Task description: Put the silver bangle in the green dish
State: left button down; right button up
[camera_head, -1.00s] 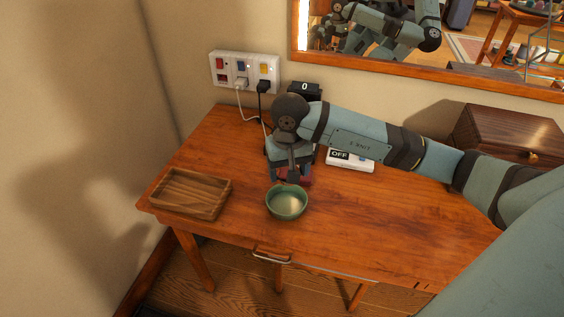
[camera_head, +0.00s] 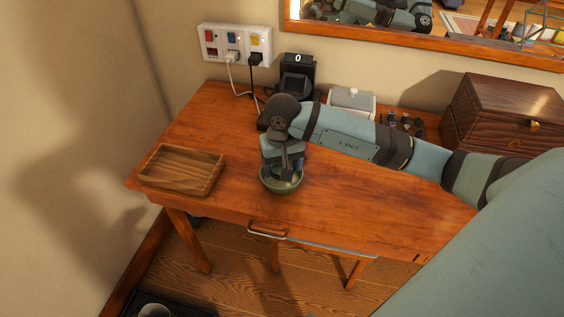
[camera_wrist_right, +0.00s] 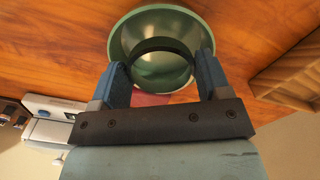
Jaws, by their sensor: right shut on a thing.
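The green dish (camera_head: 282,189) stands on the wooden table near its front edge; it also shows in the right wrist view (camera_wrist_right: 122,42). My right gripper (camera_head: 283,172) points down right over the dish and partly hides it. In the right wrist view its blue fingers (camera_wrist_right: 161,66) stand apart, with the bangle (camera_wrist_right: 160,42) between them. The bangle looks like a dark, thin ring against the bright dish interior. I cannot tell whether it touches the dish. My left gripper is not in view.
A wooden tray (camera_head: 183,171) lies left of the dish. A black stand (camera_head: 297,75), a white box (camera_head: 351,101) and a dark wooden chest (camera_head: 502,112) stand along the back. A socket panel (camera_head: 235,43) is on the wall. The table right of the dish is clear.

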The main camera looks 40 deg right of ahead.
jog(key=o, duration=1)
jog(key=shift+r, duration=0.1)
notch_tip(320, 180, up, 7)
jog(key=p, duration=0.3)
